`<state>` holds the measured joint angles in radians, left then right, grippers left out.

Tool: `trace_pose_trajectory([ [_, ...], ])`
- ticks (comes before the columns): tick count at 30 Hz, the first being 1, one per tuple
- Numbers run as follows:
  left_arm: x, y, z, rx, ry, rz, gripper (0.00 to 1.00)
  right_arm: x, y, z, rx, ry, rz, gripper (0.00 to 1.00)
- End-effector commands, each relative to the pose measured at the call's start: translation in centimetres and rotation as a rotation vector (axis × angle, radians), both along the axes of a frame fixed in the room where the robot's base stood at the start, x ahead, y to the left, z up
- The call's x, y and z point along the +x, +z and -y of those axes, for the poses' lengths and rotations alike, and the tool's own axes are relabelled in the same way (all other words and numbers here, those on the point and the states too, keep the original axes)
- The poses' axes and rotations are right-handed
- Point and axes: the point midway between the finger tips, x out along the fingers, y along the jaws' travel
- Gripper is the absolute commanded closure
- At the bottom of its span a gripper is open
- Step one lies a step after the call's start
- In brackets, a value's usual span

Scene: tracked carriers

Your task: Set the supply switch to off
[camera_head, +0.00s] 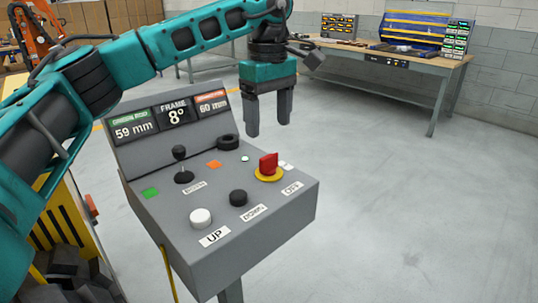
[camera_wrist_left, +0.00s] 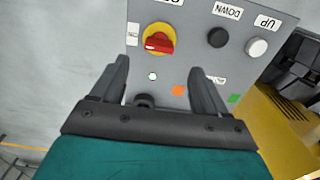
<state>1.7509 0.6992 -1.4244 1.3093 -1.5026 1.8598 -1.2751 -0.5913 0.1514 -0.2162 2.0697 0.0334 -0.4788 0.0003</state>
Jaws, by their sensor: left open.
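The supply switch (camera_head: 268,165) is a red handle on a round yellow base, at the right of the grey sloping console. It also shows in the left wrist view (camera_wrist_left: 159,40), where the handle lies roughly left to right. A white label reading OFF (camera_head: 292,188) sits in front of it, and a smaller white label (camera_head: 286,166) is to its right. My left gripper (camera_head: 268,130) is open and empty, fingers pointing down, above and behind the switch and apart from it. In the left wrist view the switch is just beyond the fingertips. My right gripper is not in view.
The console (camera_head: 225,262) also has a black joystick (camera_head: 180,165), a black ring-shaped knob (camera_head: 228,142), a white UP button (camera_head: 201,218) and a black DOWN button (camera_head: 238,198). Displays (camera_head: 176,115) stand behind. A workbench (camera_head: 400,58) is at the back; the floor to the right is clear.

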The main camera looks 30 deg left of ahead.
Motion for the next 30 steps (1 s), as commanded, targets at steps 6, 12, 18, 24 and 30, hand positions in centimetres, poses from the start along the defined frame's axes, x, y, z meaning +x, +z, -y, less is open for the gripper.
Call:
trace_pose_trajectory([
  [6, 0.0, -4.7, 0.0, 0.000, 0.000, -0.002, 0.26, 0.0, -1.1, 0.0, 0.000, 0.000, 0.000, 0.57],
  [12, 0.0, -6.9, 0.0, -0.001, -0.001, -0.001, 0.26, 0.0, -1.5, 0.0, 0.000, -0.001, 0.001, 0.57],
  [18, 0.0, -7.5, 0.0, -0.001, 0.000, 0.001, 0.26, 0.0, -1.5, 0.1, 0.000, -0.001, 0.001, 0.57],
  [24, 0.0, -7.4, 0.0, -0.001, 0.000, 0.001, 0.27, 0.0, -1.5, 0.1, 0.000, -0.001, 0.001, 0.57],
  [30, 0.0, -7.4, 0.0, -0.001, 0.000, 0.001, 0.46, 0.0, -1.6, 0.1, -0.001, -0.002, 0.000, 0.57],
])
